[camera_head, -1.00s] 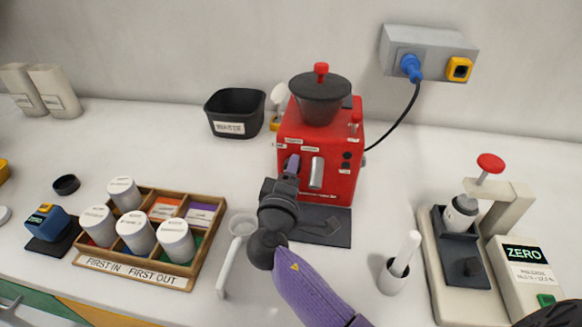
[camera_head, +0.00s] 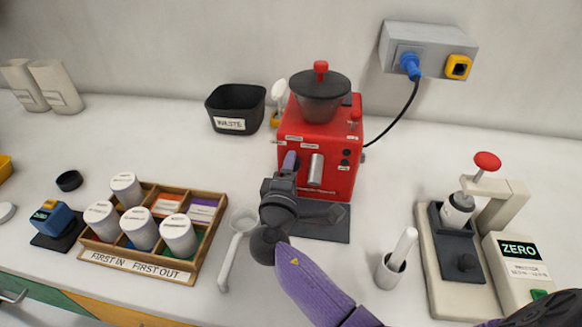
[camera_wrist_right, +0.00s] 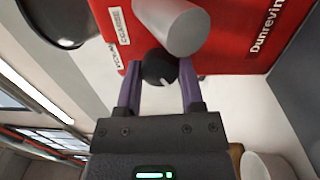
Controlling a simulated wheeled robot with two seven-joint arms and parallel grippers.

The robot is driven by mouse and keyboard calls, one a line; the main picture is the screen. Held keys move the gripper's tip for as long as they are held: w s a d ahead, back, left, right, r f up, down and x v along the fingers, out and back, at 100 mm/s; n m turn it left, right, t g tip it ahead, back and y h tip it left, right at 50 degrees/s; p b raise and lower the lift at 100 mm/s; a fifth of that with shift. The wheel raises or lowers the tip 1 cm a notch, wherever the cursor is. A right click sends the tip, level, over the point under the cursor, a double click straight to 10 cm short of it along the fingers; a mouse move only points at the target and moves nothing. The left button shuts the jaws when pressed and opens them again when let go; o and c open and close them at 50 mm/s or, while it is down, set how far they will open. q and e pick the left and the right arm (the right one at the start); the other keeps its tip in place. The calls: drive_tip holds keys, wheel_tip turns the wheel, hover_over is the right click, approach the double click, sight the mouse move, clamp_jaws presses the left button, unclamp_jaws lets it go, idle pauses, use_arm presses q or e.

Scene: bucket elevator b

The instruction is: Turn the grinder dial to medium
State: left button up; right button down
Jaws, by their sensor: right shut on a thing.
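The red grinder (camera_head: 342,172) stands against the back wall with a dark hopper on top. My right gripper (camera_head: 290,163) reaches its front left side in the head view and hides the dial there. In the right wrist view the black round dial (camera_wrist_right: 158,66) sits between the two purple fingers of my right gripper (camera_wrist_right: 160,84), which are shut on it. A small white mark shows on the dial's edge. Two white labels (camera_wrist_right: 117,24) are on the red face beside it; the upper seems to read coarse, the other is hard to read. My left gripper is out of view.
A silver cylinder (camera_head: 316,169) sticks out right of the dial. A dark mat (camera_head: 330,230) lies in front. A black waste bin (camera_head: 232,124) stands behind.

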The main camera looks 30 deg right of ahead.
drive_tip(key=shift+c, duration=1.1)
unclamp_jaws()
drive_tip(key=v, duration=1)
